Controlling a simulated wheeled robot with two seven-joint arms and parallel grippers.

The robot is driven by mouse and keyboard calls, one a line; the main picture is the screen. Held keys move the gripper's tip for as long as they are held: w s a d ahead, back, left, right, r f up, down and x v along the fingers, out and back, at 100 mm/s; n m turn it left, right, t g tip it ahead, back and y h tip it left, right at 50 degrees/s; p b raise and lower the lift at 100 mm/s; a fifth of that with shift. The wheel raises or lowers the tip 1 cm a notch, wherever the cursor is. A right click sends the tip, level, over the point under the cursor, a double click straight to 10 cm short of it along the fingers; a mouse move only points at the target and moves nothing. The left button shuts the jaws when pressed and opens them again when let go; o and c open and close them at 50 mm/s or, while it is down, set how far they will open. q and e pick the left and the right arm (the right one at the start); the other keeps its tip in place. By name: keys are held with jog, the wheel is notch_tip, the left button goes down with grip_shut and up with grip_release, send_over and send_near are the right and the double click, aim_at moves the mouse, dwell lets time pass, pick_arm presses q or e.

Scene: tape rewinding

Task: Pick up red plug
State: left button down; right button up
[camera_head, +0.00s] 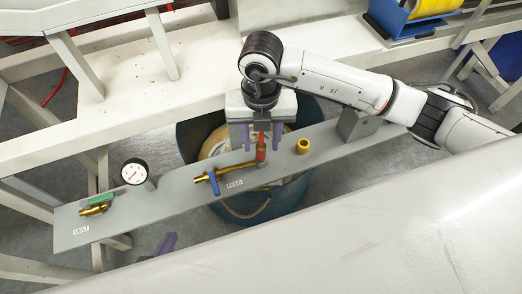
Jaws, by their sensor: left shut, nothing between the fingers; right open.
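The red plug (261,155) stands upright on the end of the brass fitting by the "FEED" label, on the grey metal bar. My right gripper (262,138) reaches in from the right. It is open, with one purple finger on each side of the plug's upper part and visible gaps between. Only the purple fingertips of my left gripper (166,243) show, below the bar near the bottom edge. They are shut and empty, well away from the plug.
The grey bar (205,205) also carries a blue-handled valve (213,181), a brass fitting (303,145), a gauge (134,171) and a green-handled valve (101,200). A blue round bin (266,212) stands under it. White beams (125,115) lie behind.

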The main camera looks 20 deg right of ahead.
notch_tip(320, 180, down, 3)
jog(key=shift+r, duration=0.15)
jog(key=shift+c, duration=0.3)
grip_shut()
jog(key=shift+r, duration=0.1)
notch_tip(320, 180, up, 10)
jog(key=shift+p, duration=0.65)
